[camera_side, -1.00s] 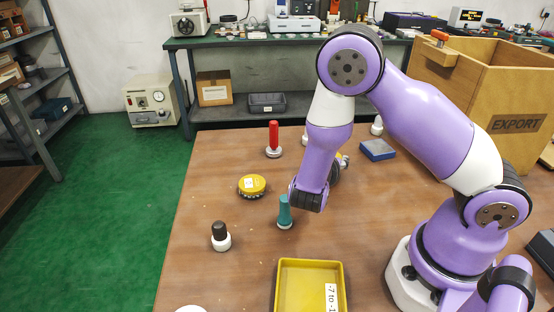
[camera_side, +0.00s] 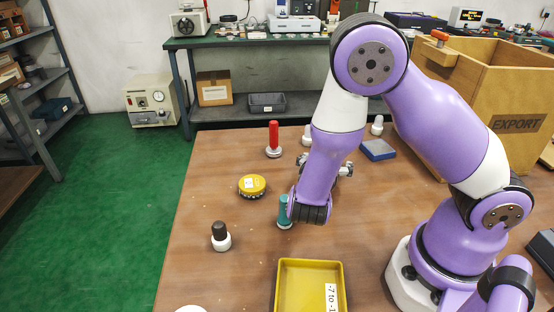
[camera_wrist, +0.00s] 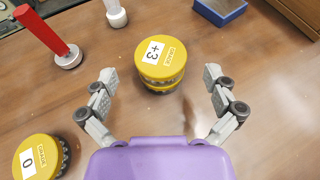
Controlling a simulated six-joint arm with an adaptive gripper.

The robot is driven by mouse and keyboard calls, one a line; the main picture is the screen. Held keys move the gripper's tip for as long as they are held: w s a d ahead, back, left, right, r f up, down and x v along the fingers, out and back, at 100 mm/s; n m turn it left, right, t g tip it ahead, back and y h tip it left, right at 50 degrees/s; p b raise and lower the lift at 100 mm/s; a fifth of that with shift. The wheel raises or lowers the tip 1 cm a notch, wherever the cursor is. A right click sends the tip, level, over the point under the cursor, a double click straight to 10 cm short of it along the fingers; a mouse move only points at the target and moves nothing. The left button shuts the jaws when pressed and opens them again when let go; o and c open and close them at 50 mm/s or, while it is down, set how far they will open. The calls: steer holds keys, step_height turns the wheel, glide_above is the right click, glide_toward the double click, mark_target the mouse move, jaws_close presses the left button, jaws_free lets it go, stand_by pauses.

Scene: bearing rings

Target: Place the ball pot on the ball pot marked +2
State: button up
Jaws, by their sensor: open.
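A yellow-capped ball pot (camera_wrist: 160,55) marked +3 lies ahead of my gripper in the wrist view. A second yellow edge and a dark ball ring show beneath its cap, so it looks stacked on another pot whose mark is hidden. Another yellow ball pot (camera_wrist: 38,158) marked 0 is at the lower left; it also shows in the side view (camera_side: 252,186). No mark reading +2 is legible. My gripper (camera_wrist: 164,92) is open and empty, its fingers apart on either side, short of the +3 pot. In the side view my arm hides that pot.
A red-handled piece (camera_side: 273,140) and a white piece (camera_wrist: 117,14) stand behind. A teal-handled piece (camera_side: 284,212) is close to my wrist. A dark-topped piece (camera_side: 220,236), a yellow tray (camera_side: 283,290), a blue box (camera_side: 378,150) and a wooden EXPORT crate (camera_side: 515,125) surround the work.

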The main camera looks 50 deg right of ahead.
steer(key=v, duration=0.7)
steer(key=shift+s+a+r, duration=0.1)
steer(key=shift+a, duration=0.05)
steer(key=m, duration=0.1)
steer(key=m+g+y, duration=0.1)
steer(key=m, duration=0.1)
steer(key=shift+s, duration=0.35)
steer(key=m+y, duration=0.1)
steer(key=m+g+y, duration=0.1)
steer(key=shift+s+m, duration=0.25)
steer(key=shift+m, duration=0.15)
steer(key=s+a+r+m+t+y, duration=0.3)
steer(key=r+m+y, duration=0.6)
steer(key=m, duration=0.7)
steer(key=shift+s+a+r+y, duration=0.2)
steer(key=shift+r+y, duration=0.2)
steer(key=shift+r, duration=0.35)
